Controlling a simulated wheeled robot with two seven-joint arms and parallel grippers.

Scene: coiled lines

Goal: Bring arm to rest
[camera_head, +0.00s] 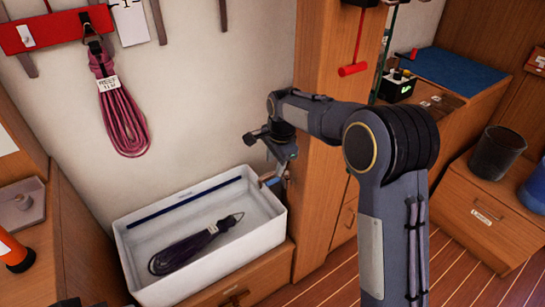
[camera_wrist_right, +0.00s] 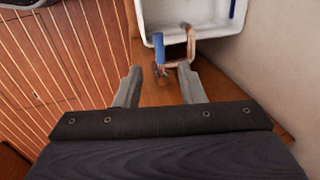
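My right arm reaches across the middle of the head view, and its gripper (camera_head: 279,158) hangs beside the right end of the white tray (camera_head: 205,276). In the right wrist view the two fingers (camera_wrist_right: 160,88) are spread apart with nothing held between them. A blue and copper-coloured fitting (camera_wrist_right: 160,48) shows just beyond the fingertips, at the edge of the white tray (camera_wrist_right: 205,32). I cannot tell whether a finger touches it. A dark purple coiled line (camera_head: 185,251) lies in the tray. My left gripper does not show.
A pinkish-purple coil (camera_head: 122,111) hangs from a red rail (camera_head: 52,32) on the wall. A wooden post (camera_head: 324,60) stands close behind my right arm. A dark bin (camera_head: 497,153) stands on a cabinet at the right. Open plank floor (camera_head: 455,268) lies at the lower right.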

